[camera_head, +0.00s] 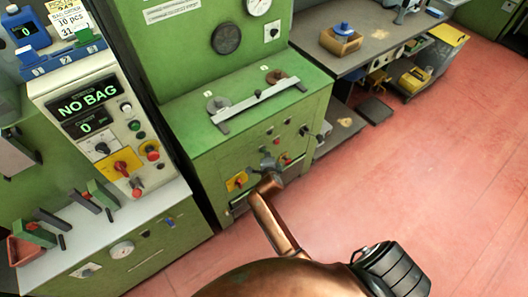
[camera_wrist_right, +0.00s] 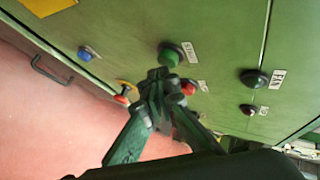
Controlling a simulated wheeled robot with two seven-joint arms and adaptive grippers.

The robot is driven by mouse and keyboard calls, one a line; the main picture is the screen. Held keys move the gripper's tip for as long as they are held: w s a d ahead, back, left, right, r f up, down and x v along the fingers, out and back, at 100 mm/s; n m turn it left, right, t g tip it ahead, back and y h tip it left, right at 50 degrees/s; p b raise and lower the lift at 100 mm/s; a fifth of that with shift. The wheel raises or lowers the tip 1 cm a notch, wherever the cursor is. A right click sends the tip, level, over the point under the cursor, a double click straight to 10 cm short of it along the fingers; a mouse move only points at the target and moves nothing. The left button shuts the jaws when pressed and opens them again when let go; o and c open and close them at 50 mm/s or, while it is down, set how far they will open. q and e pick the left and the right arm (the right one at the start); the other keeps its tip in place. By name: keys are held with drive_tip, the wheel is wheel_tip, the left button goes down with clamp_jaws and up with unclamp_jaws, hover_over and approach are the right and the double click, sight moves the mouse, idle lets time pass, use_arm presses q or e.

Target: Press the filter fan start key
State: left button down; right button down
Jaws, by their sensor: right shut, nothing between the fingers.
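The green cabinet's front panel (camera_head: 222,160) carries several small keys and knobs. In the right wrist view a round green key (camera_wrist_right: 171,55) sits beside a small white label, too blurred to read surely. A red key (camera_wrist_right: 189,88) is below it. A black knob (camera_wrist_right: 253,78) has a label reading FAN (camera_wrist_right: 279,78). My right gripper (camera_head: 268,164) is shut and empty, in front of the panel. In the wrist view its fingertips (camera_wrist_right: 160,76) appear just below the green key, overlapping its lower edge; I cannot tell whether they touch. My left gripper is not in view.
A blue key (camera_wrist_right: 85,53), a red-and-yellow switch (camera_wrist_right: 124,96) and a dark red key (camera_wrist_right: 248,110) share the panel. A control box reading NO BAG (camera_head: 88,97) stands left. A workbench (camera_head: 375,48) stands at the back right. The red floor (camera_head: 430,150) is clear at right.

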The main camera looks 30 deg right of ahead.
drive_tip(key=shift+w, duration=0.45)
idle(0.3)
drive_tip(key=shift+s, duration=0.9)
